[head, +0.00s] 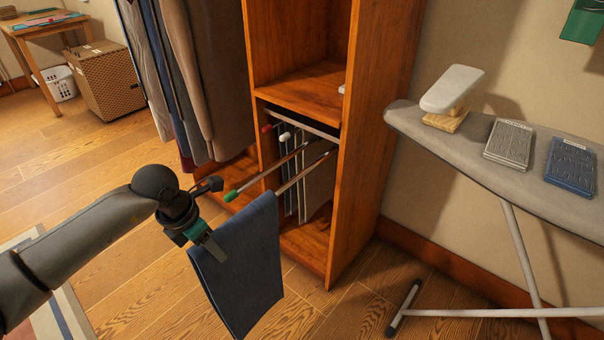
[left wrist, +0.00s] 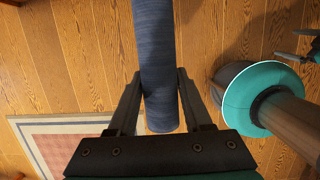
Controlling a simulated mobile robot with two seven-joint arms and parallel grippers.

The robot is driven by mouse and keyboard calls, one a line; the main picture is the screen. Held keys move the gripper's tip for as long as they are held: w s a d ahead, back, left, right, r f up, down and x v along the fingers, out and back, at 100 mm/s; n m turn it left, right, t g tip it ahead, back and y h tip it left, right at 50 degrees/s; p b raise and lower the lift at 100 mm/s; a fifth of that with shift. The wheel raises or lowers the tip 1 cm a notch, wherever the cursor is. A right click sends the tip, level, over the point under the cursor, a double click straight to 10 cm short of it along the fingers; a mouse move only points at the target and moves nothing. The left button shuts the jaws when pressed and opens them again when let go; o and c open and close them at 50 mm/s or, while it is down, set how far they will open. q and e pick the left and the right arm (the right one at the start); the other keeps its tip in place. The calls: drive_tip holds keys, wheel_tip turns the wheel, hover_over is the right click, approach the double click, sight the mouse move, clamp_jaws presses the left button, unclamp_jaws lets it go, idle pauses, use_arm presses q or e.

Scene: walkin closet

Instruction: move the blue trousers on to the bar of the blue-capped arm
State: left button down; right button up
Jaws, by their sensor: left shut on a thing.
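My left gripper (head: 210,238) is shut on the blue trousers (head: 245,270), near one end of their top fold. The left wrist view shows the folded trousers (left wrist: 154,60) between the fingers. The trousers hang down in front of the closet, in line with the front end of a pull-out bar (head: 310,170). I cannot tell whether they touch or cover that bar. No blue cap shows; the bar's front end meets the top edge of the trousers. A green-capped arm (head: 250,184) sticks out just left of that bar.
The wooden closet (head: 345,210) holds the trouser rack, with a red-capped arm (head: 267,128) and a white-capped one (head: 286,136) further in. Long clothes (head: 190,75) hang to the left. An ironing board (head: 470,150) stands at right. Floor in front is clear.

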sight(247, 213)
use_arm(q)
drive_tip(key=shift+w+d+r+b, duration=0.1)
drive_tip(key=shift+w+d+b, duration=0.6)
drive_tip(key=shift+w+d, duration=0.65)
drive_tip(key=shift+w+a, duration=0.1)
drive_tip(key=shift+w+d+b, duration=0.9)
drive_tip(key=shift+w+d, duration=0.1)
drive_tip(key=shift+w, duration=0.2)
drive_tip(key=shift+w+d+b, duration=0.9)
drive_tip(key=shift+w+d, duration=0.1)
drive_tip(key=shift+w, duration=0.15)
drive_tip(key=shift+w+d, duration=0.25)
